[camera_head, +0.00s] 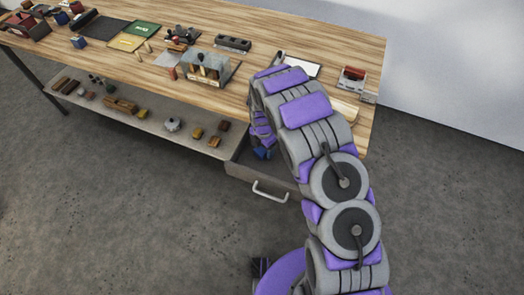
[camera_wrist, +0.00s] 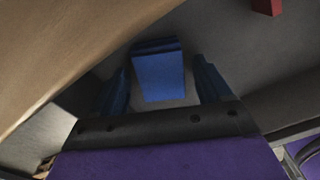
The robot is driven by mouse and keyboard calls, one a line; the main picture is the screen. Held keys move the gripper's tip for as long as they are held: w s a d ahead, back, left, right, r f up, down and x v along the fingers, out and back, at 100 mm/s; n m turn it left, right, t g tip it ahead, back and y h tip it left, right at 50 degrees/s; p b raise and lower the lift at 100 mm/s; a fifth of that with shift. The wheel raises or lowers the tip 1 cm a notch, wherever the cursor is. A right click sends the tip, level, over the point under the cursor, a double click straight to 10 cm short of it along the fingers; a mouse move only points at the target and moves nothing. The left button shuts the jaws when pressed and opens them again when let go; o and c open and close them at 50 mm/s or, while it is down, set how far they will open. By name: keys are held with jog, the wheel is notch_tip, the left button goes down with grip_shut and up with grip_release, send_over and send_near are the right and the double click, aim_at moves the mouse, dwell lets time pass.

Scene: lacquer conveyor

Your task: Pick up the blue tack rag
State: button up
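The blue tack rag (camera_wrist: 158,72) shows in the wrist view as a small blue block on a grey surface. My gripper (camera_wrist: 161,66) is open, with one dark blue finger on each side of the rag. Gaps show between the rag and both fingers, so neither seems to touch it. In the head view my arm reaches down into the open drawer (camera_head: 240,172) under the bench and hides most of its inside. A small blue patch shows there beside the arm; I cannot tell whether it is rag or gripper.
The wooden benchtop (camera_head: 330,45) overhangs the drawer and carries several tools and blocks. A lower shelf (camera_head: 150,122) left of the drawer holds several small items. The drawer handle (camera_head: 270,192) faces the clear floor. A red object (camera_wrist: 267,6) lies farther off in the wrist view.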

jog(key=shift+d, duration=0.2)
jog(key=shift+c, duration=1.4)
jog(key=shift+a, duration=0.3)
jog(key=c, duration=0.8)
jog(key=shift+d+r, duration=0.1)
jog(key=shift+r, duration=0.2)
notch_tip(320, 180, up, 9)
jog(key=shift+r+p, duration=0.15)
jog(key=shift+p, duration=1.1)
